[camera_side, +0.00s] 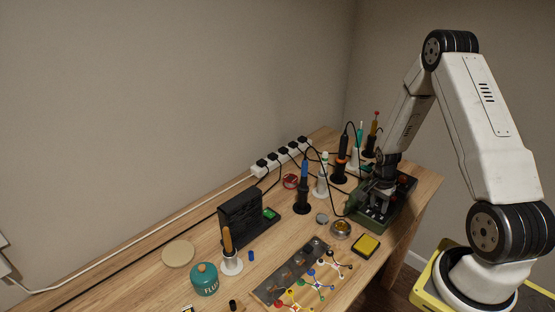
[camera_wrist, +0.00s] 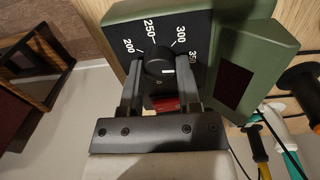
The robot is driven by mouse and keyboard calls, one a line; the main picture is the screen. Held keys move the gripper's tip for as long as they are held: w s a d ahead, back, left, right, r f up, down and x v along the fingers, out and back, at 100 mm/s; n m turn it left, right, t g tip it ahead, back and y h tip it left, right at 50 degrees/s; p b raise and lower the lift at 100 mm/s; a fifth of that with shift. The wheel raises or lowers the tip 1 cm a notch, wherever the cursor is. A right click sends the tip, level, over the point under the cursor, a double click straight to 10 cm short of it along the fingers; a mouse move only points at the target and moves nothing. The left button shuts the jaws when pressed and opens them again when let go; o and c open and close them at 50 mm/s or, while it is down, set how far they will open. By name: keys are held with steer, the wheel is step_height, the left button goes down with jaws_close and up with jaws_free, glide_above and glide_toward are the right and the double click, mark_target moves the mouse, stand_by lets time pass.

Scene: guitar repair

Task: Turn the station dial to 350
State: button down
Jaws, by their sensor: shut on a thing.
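The station (camera_wrist: 122,22) is a green box with a black dial face printed 200, 250, 300 and 350 in the wrist view. It also shows in the side view (camera_side: 401,214) at the right of the bench. The station dial (camera_wrist: 159,60) is a round black knob in the middle of that face. A short white mark shows on the knob's right part; which number it points to is hard to tell. My gripper (camera_wrist: 160,68) is shut on the knob, one finger on each side. In the side view my gripper (camera_side: 379,196) is over the station, its fingers too small to read.
A dark display (camera_wrist: 234,84) sits on the station's sloped part. Several soldering irons stand in holders left of and behind the station, with cables. A yellow sponge tray (camera_side: 366,245) and a brass-wool tin (camera_side: 340,229) lie in front. A power strip (camera_side: 281,157) runs behind.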

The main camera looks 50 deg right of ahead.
mark_target(377, 206)
stand_by(0.4)
steer(key=shift+c, duration=1.5)
jaws_free()
steer(key=shift+r, duration=0.2)
steer(key=shift+w+r, duration=0.15)
steer(key=shift+r, duration=1.75)
steer(key=shift+w+r, duration=0.1)
steer(key=shift+r, duration=1.75)
steer(key=a+r+n+t, duration=0.1)
steer(key=a+r+n, duration=0.2)
steer(key=a+n, duration=0.3)
steer(key=a+r+n+t, duration=0.1)
steer(key=a+r+n, duration=0.3)
steer(key=a, duration=0.7)
steer(key=s+a+r+n+t, duration=0.1)
steer(key=a+r+n, duration=0.3)
steer(key=a+n, duration=0.4)
steer(key=shift+a+r+n, duration=0.15)
steer(key=shift+a+n, duration=0.15)
steer(key=shift+a, duration=0.45)
